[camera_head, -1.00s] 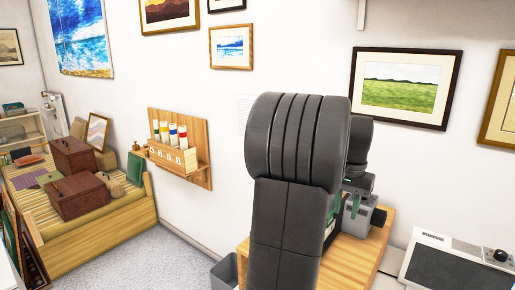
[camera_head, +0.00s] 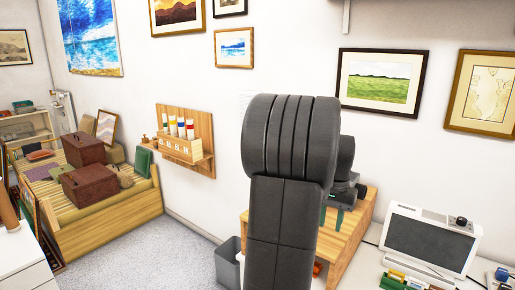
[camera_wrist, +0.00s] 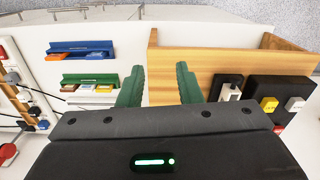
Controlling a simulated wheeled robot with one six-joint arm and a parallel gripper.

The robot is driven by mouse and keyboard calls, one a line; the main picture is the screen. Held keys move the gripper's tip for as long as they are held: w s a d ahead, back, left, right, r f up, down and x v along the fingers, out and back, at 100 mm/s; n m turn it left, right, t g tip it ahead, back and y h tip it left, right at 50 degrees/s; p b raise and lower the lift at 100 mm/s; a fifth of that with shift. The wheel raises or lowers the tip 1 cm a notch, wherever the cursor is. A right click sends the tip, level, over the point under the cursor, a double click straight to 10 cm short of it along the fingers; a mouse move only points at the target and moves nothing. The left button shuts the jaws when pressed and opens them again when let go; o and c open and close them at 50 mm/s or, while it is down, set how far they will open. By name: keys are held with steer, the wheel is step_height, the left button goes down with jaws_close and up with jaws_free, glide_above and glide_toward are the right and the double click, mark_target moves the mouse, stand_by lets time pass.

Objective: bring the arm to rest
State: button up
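My arm (camera_head: 283,215) stands upright in the middle of the head view, its dark links hiding much of what lies behind. My gripper (camera_wrist: 159,85) shows in the wrist view with its two green fingers apart and nothing between them.
A wooden stand (camera_head: 353,235) is behind my arm, with a grey bin (camera_head: 229,262) at its left. A screen unit (camera_head: 430,240) stands on the white table at right. A wooden bench (camera_head: 115,222) holds brown cases at left. Grey carpet (camera_head: 150,255) between is clear.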

steer(key=w+a+f+n, duration=0.1)
steer(key=a+f, duration=0.4)
steer(key=f, duration=0.2)
steer(key=w+a+f+n, duration=0.1)
steer(key=a+f+n, duration=0.1)
steer(key=a+f, duration=0.3)
step_height(320, 180, down, 3)
steer(key=shift+a, duration=0.25)
